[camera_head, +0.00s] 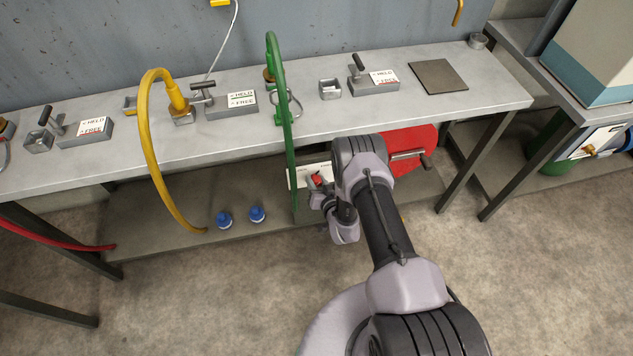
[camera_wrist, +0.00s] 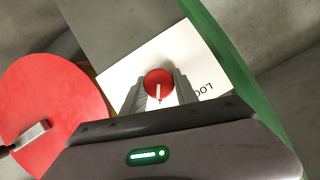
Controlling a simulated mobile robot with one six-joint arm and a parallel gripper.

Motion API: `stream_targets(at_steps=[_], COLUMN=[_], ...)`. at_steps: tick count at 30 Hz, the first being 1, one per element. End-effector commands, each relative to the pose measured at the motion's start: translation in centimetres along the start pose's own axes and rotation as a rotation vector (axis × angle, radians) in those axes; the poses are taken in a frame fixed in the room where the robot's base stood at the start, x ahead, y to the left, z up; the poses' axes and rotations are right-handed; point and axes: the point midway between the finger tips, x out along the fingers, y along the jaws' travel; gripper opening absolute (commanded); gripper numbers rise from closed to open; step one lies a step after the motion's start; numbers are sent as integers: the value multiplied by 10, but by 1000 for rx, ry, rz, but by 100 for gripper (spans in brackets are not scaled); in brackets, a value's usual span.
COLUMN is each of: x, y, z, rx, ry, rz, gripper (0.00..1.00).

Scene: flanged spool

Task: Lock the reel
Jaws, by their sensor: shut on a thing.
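The reel (camera_head: 412,147) shows as a red flange with a crank handle (camera_head: 408,155), under the bench and partly hidden behind my arm. In the wrist view the red flange (camera_wrist: 62,95) is at the left, with the grey crank end in front. A round red knob (camera_wrist: 158,76) with a white pointer line sits on a white plate (camera_wrist: 195,55). The plate's upside-down letters "LOC" show right of the knob. The pointer runs down the picture, not at these letters. My gripper (camera_wrist: 158,90) is shut on the knob, one finger on each side.
A green hose (camera_head: 283,130) hangs just left of the plate and runs along its right side in the wrist view. A yellow hose (camera_head: 146,140) loops further left. Two blue-topped things (camera_head: 240,216) stand on the lower shelf. Clamps with HELD/FREE labels line the bench (camera_head: 300,125).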

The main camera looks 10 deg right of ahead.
Motion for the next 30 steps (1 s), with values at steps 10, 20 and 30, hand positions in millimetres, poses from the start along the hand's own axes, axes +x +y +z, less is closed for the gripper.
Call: stream_targets(at_steps=[10,20,30], x=[0,0,1], y=[-2,-3,-3], z=[-1,1,3], rx=[-187,-476,-768], ry=[-2,-2,-1], rz=[76,195,317], gripper=[0,0,0])
